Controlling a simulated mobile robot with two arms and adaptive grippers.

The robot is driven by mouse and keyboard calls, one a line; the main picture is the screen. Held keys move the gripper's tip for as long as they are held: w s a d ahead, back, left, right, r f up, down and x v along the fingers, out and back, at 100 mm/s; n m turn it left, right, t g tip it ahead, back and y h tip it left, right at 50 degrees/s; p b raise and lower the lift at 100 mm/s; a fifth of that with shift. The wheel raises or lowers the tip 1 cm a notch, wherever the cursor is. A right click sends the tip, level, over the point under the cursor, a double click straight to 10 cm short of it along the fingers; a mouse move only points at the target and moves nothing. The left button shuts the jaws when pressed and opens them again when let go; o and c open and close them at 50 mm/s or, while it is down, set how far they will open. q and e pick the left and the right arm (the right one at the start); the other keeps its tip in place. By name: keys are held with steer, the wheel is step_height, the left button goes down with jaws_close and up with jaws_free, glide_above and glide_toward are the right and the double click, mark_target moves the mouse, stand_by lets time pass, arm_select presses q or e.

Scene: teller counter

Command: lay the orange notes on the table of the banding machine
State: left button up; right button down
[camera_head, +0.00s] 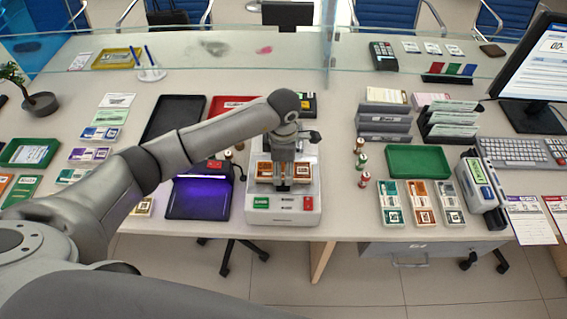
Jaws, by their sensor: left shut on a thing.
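My left gripper (284,186) comes down over a white machine (285,217) with a green and a red button on its front, which looks like the banding machine. The gripper is shut on the orange notes (304,171), which show on both sides of the fingers. The notes are at the top of the machine; whether they touch its table or hang just above it I cannot tell. The gripper and wrist hide the middle of the notes and the machine's back part. My right gripper is not in view.
A lit purple pad (200,198) lies left of the machine. Small rolls (361,161) stand to its right. Further right are an empty green tray (417,160), banknote bundles including another orange one (421,203), and a grey-white device (482,188). A glass screen runs along the back.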

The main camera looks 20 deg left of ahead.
arm_select(q)
steer(key=shift+f, duration=0.1)
steer(key=shift+f+b, duration=0.15)
steer(key=shift+b, duration=0.15)
steer(key=o, duration=1.1)
steer(key=shift+o, duration=0.2)
